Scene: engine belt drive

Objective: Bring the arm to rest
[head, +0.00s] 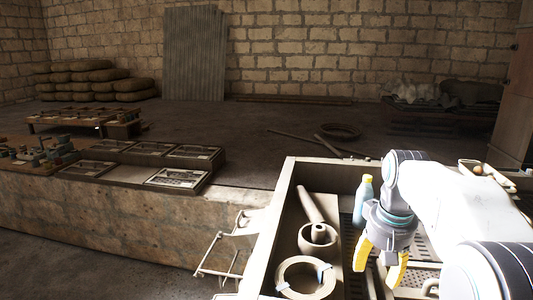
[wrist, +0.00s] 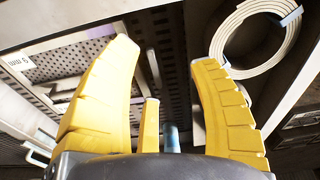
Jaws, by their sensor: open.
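My gripper (head: 381,268) is at the right of the head view, with its two yellow fingers spread and pointing down over an open tray-like box (head: 279,222). In the wrist view my gripper (wrist: 160,60) shows its fingers wide apart with nothing between the tips. A perforated panel (wrist: 172,60) lies below them. My white arm reaches in from the right edge of the head view and hides part of the box.
The box holds a coiled belt or hose (head: 283,277), which also shows in the wrist view (wrist: 228,50), a mortar-like bowl (head: 318,243) and a blue-green bottle (head: 363,195) beside my gripper. A low stone wall (head: 110,215) with trays stands left.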

